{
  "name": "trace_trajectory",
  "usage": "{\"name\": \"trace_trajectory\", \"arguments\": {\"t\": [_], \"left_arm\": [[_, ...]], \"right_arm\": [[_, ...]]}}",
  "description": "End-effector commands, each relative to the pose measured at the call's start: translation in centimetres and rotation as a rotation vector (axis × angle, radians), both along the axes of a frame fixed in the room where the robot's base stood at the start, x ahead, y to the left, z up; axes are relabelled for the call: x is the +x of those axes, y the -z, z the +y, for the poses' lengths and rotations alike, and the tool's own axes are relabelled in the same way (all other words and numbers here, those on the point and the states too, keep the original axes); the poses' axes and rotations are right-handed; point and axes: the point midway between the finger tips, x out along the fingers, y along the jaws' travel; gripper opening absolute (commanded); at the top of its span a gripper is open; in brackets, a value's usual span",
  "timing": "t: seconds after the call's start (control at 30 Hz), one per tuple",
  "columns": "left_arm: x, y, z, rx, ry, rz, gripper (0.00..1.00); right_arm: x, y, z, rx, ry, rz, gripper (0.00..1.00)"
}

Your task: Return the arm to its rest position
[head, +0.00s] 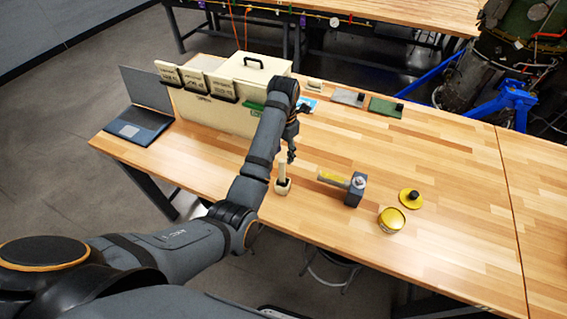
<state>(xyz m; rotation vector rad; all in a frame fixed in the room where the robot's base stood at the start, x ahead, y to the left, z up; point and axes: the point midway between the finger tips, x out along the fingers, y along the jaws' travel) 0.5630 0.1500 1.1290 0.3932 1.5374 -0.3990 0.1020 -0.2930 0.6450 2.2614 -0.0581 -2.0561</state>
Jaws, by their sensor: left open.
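My left arm comes in from the lower left and reaches over the wooden workbench (447,241). My left gripper (291,155) is open above the bench, pointing down. It is above and close to a small cream-coloured holder (282,187) with a dark opening. I see nothing between its fingers. The gripper is small in the picture and partly overlapped by its own wrist. My right gripper does not show.
A cream case (215,112) with a black handle and an open laptop (140,120) stand at the left. A hammer (335,179) leans on a dark block (355,190). A yellow tin (391,220) and yellow lid (411,199) lie right. The bench's right part is clear.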

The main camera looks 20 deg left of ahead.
Motion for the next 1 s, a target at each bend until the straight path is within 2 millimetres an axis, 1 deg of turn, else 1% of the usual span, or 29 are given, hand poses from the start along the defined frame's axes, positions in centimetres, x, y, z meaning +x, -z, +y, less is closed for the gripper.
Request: {"name": "trace_trajectory", "arguments": {"t": [0.13, 0.37, 0.5, 0.57, 0.6, 0.67, 0.77, 0.8, 0.87, 0.9, 0.97, 1.0], "left_arm": [[0.1, -0.2, 0.0, 0.0, 0.001, 0.0, 0.43], [0.1, -0.2, 0.0, 0.0, 0.001, 0.0, 0.43], [0.0, -0.1, 0.0, 0.0, 0.004, 0.0, 0.43], [-0.3, 0.3, 0.3, 0.001, 0.031, -0.003, 0.43], [-0.7, 0.9, 0.6, 0.002, 0.076, -0.007, 0.43], [-1.7, 2.2, 1.4, 0.005, 0.184, -0.02, 0.43], [-4.4, 4.8, 3.2, 0.024, 0.463, -0.05, 0.43], [-5.7, 5.8, 4.1, 0.038, 0.601, -0.065, 0.43], [-7.9, 7.0, 5.3, 0.069, 0.828, -0.084, 0.43], [-9.5, 7.7, 6.1, 0.095, 0.984, -0.093, 0.43], [-11.9, 8.3, 7.0, 0.135, 1.218, -0.1, 0.43], [-13.3, 8.5, 7.5, 0.163, 1.367, -0.102, 0.43]], "right_arm": [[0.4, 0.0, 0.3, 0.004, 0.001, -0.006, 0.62], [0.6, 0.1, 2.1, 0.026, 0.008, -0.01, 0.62], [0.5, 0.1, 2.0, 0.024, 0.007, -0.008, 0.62], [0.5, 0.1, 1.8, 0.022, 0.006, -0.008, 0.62], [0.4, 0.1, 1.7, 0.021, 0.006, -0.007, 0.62], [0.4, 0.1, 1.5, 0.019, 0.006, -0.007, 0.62], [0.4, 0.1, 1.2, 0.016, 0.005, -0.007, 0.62], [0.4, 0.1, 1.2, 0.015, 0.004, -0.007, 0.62], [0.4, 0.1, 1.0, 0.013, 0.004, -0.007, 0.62], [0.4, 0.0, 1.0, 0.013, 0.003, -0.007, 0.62], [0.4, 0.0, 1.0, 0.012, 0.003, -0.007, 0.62], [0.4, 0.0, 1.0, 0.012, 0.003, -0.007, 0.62]]}}
